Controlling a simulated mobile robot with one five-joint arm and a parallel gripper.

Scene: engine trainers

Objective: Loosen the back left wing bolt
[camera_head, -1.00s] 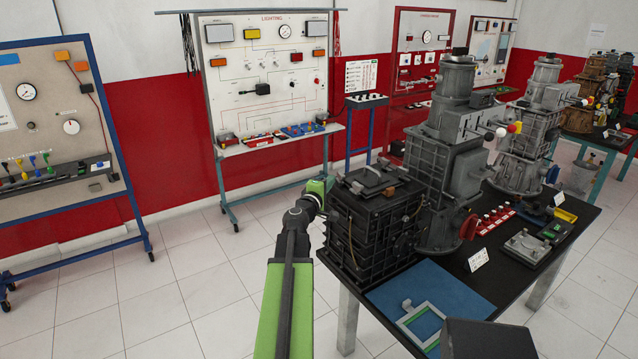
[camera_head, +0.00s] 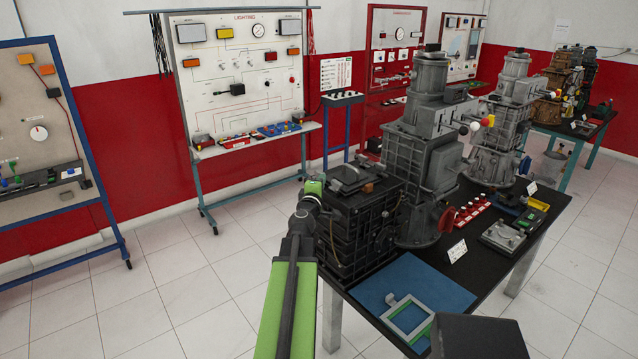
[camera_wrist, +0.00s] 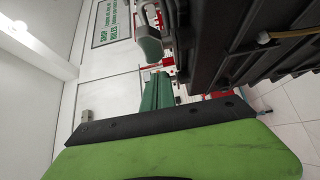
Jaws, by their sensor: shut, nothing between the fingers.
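A black ribbed engine block (camera_head: 362,235) stands at the near left end of the dark table, with a plate and small fittings on top. My gripper (camera_head: 317,187) is shut and empty at the block's upper left edge; contact cannot be told. In the wrist view, the dark ribbed side of the block (camera_wrist: 240,45) fills the upper right. A grey rounded piece (camera_wrist: 149,46) sticks out beside it; I cannot tell whether it is a wing bolt. The back left wing bolt cannot be made out clearly in the head view.
The dark table (camera_head: 468,285) holds a blue mat (camera_head: 440,283) with a grey frame (camera_head: 408,318). A tall grey engine (camera_head: 424,150) stands close to the right of the block. A lighting board (camera_head: 240,75) stands behind. The tiled floor at left is clear.

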